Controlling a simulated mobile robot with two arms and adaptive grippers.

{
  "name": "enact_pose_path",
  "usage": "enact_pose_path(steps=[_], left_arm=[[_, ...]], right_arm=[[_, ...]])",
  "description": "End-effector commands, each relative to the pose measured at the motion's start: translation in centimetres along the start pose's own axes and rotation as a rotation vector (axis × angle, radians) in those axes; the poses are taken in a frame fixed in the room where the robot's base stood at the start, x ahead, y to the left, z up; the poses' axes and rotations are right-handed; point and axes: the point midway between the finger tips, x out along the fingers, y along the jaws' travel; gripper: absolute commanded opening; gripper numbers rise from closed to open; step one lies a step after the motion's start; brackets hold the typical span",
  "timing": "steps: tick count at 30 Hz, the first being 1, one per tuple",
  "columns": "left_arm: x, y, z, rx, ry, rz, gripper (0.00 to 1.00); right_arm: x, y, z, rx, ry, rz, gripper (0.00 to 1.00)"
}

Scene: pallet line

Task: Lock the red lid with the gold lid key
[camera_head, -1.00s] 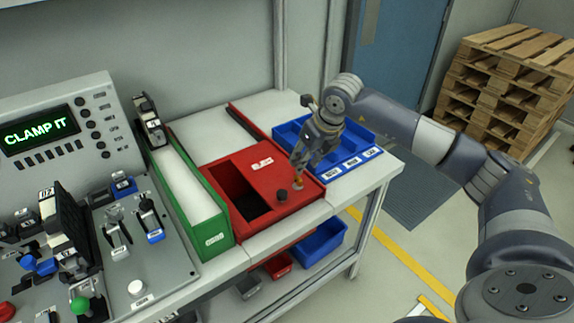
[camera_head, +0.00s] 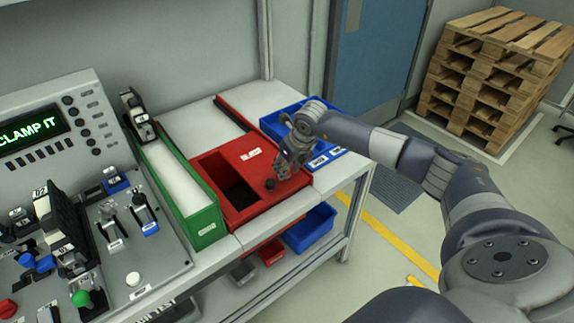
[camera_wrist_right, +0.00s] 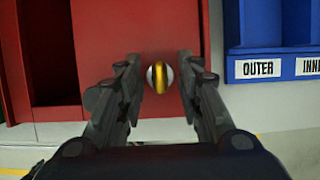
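The red box (camera_head: 262,211) stands on the bench. Its red lid (camera_head: 243,160) covers the right part and leaves a dark opening at the left. A black knob (camera_head: 270,184) stands on the lid. My right gripper (camera_head: 283,174) is low over the lid's right side, beside the knob. In the right wrist view a round gold-and-silver piece (camera_wrist_right: 160,77), which looks like the gold lid key, sits between the fingertips (camera_wrist_right: 159,70). Red shows on both sides of it, so the fingers look open around it. The head view hides this piece behind the gripper. My left gripper is out of view.
A blue tray (camera_head: 328,162) with labelled compartments lies right of the red box. A green bin (camera_head: 207,228) stands left of it. The control panel (camera_head: 150,262) is at the left. A blue bin (camera_head: 310,232) sits on the shelf below.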

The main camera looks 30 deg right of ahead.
Motion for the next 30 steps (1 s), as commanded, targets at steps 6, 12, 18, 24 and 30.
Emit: enact_pose_path(steps=[6, 12, 18, 24, 30], left_arm=[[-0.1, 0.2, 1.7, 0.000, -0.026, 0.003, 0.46], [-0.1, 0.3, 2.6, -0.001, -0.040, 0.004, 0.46], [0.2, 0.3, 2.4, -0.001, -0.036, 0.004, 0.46], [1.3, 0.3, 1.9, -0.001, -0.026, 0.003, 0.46], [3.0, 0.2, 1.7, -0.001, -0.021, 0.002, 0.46]], right_arm=[[0.0, 0.0, 0.0, 0.000, 0.000, 0.000, 0.11], [0.0, 0.0, 0.0, 0.000, 0.000, 0.000, 0.00], [0.0, 0.0, 0.0, -0.014, 0.001, 0.006, 0.00], [0.2, -0.2, -0.1, -0.080, 0.000, 0.032, 0.00], [0.3, -0.3, -0.1, -0.215, -0.001, 0.089, 0.00]])
